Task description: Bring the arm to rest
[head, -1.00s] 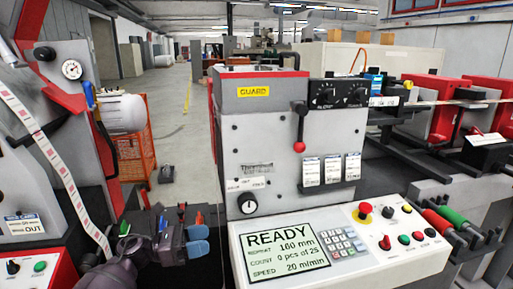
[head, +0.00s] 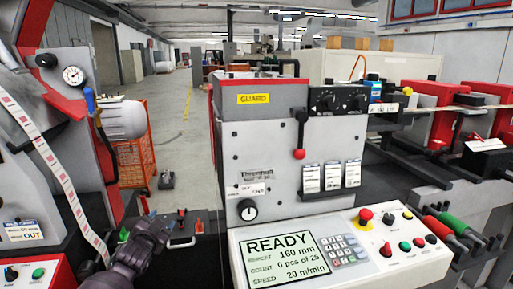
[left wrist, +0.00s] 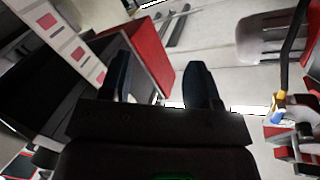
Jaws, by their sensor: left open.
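My left gripper (head: 152,222) is low at the left of the head view, in front of the dark bed between the two machine units. My wrist hides most of its fingers there. In the left wrist view the two dark fingers (left wrist: 160,88) stand apart with nothing held between them. A red block-like part and pale floor show beyond them. My right gripper is in neither view.
A printed label strip (head: 52,165) hangs at the left, close to my left arm. The control panel (head: 350,240) reads READY. The guard unit (head: 262,150) stands behind it. An orange crate (head: 135,160) is on the floor. Red-topped levers (head: 182,222) stand right of my gripper.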

